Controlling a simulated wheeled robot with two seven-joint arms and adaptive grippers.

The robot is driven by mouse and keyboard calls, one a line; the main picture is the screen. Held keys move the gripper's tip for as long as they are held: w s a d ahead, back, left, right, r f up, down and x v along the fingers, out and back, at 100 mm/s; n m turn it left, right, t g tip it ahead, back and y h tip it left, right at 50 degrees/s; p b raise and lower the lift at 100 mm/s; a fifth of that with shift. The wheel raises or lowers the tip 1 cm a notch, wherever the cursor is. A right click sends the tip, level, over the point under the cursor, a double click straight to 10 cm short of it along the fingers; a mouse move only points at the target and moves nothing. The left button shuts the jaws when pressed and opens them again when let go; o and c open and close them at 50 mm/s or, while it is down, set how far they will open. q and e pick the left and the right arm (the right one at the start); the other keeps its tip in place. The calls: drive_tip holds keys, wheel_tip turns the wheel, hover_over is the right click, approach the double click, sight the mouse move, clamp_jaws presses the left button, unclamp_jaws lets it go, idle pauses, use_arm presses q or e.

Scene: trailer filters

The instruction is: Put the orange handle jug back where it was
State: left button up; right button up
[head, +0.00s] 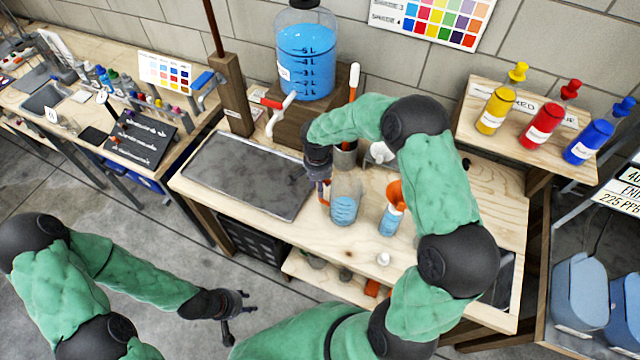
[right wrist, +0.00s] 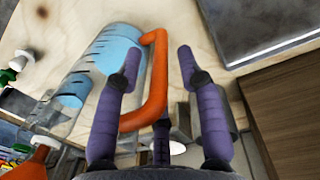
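The orange handle jug (head: 345,208), clear with blue liquid in its lower part, stands upright on the wooden bench (head: 290,236). Its orange handle faces left. My right gripper (head: 322,190) is at the handle side. In the right wrist view the orange handle (right wrist: 158,75) runs between the spread purple fingers (right wrist: 159,65), with gaps on both sides; the jug body (right wrist: 90,85) lies left of them. My left gripper (head: 236,310) hangs empty over the floor in front of the bench, its fingers apart.
A spray bottle (head: 391,218) with an orange head stands close right of the jug. A dark mat (head: 245,172) lies to the left. Behind are a large blue-liquid dispenser (head: 306,60) and a grey cup (head: 345,157). A small white item (head: 383,259) sits near the front edge.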

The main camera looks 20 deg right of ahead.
drive_tip(key=r, duration=0.4)
drive_tip(key=r+p, duration=0.1)
drive_tip(key=r, duration=0.7)
drive_tip(key=shift+w+a+r, duration=0.15)
drive_tip(key=shift+w+a, duration=0.05)
drive_tip(key=shift+w, duration=0.05)
